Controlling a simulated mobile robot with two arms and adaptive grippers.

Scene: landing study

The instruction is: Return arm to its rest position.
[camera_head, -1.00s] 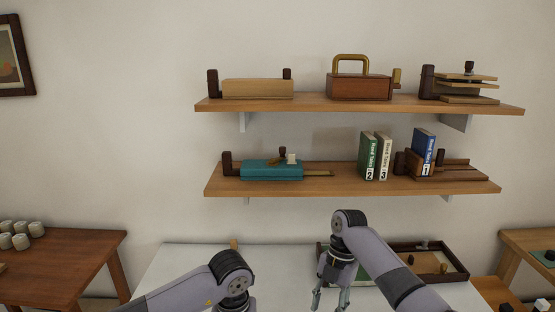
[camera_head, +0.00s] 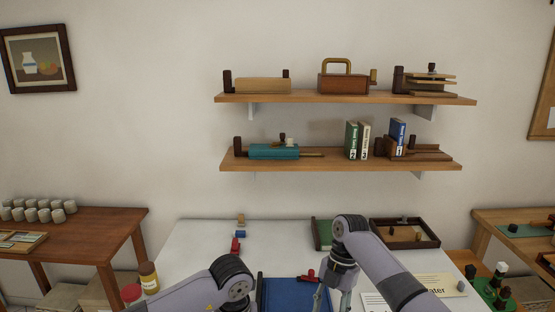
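My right arm (camera_head: 375,262) reaches in from the lower right, and its gripper (camera_head: 332,299) points down over the white table (camera_head: 190,240). The two fingers are apart, with nothing seen between them; their tips are at the bottom picture edge. My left arm (camera_head: 200,297) comes in from the lower left with its dark joint (camera_head: 234,279) near the table's front; its gripper is below the picture and hidden. A blue mat or book (camera_head: 290,292) lies on the table between the arms, with a small red tool (camera_head: 308,276) at its far edge.
A dark tray (camera_head: 405,233) and a green book (camera_head: 322,234) lie at the table's back right. A jar (camera_head: 149,278) stands at left. Lettered cards (camera_head: 440,285) lie at right. Two wall shelves (camera_head: 340,165) hold books and tools. Side tables flank the white table.

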